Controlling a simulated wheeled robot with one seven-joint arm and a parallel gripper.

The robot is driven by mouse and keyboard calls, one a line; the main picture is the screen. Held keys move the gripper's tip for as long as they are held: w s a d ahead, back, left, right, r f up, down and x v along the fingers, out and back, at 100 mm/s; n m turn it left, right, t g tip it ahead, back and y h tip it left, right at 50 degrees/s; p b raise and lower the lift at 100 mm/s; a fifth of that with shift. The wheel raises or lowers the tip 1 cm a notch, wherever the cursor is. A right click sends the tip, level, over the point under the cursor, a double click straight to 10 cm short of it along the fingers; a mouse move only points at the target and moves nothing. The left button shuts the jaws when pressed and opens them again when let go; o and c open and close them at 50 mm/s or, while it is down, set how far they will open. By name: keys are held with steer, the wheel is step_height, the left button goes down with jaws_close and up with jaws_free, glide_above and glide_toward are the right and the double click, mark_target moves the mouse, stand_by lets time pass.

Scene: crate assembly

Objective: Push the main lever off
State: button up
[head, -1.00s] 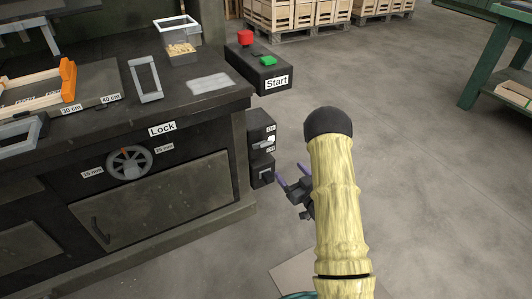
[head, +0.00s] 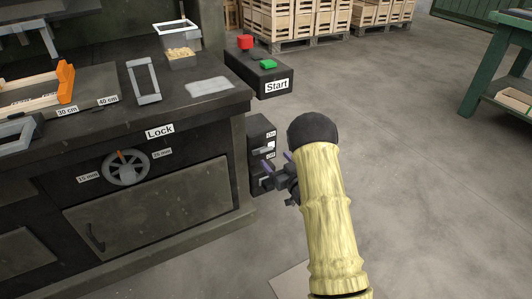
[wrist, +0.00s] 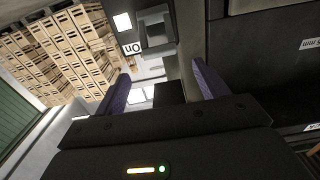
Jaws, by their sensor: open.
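The dark main lever box (head: 259,133) is on the right side of the workbench, with small labels on its face. A pale piece (head: 268,146), probably the lever, shows between the labels. In the wrist view, a grey handle-like part (wrist: 157,22) is beside the "On" label (wrist: 132,48), above and ahead of my fingers. My gripper (head: 277,164) is open, with purple fingers, close to the lower part of the box. In the wrist view, my gripper (wrist: 161,82) has a dark block (wrist: 170,92) showing between its fingers. I cannot tell whether anything touches.
The workbench (head: 215,112) fills the left, with a "Lock" handwheel (head: 126,167) on its front. The Start box (head: 258,77), with red and green buttons, projects above the lever box. Open floor (head: 420,180) lies to the right. Wooden crates (head: 290,22) stand behind.

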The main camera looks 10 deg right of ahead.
mark_target(267, 150)
steer(key=b+x, duration=0.2)
steer(key=x, duration=0.5)
steer(key=shift+f, duration=0.15)
steer(key=shift+w+a+b, duration=0.2)
steer(key=shift+w+b, duration=0.15)
steer(key=shift+w, duration=0.25)
steer(key=c, duration=1.4)
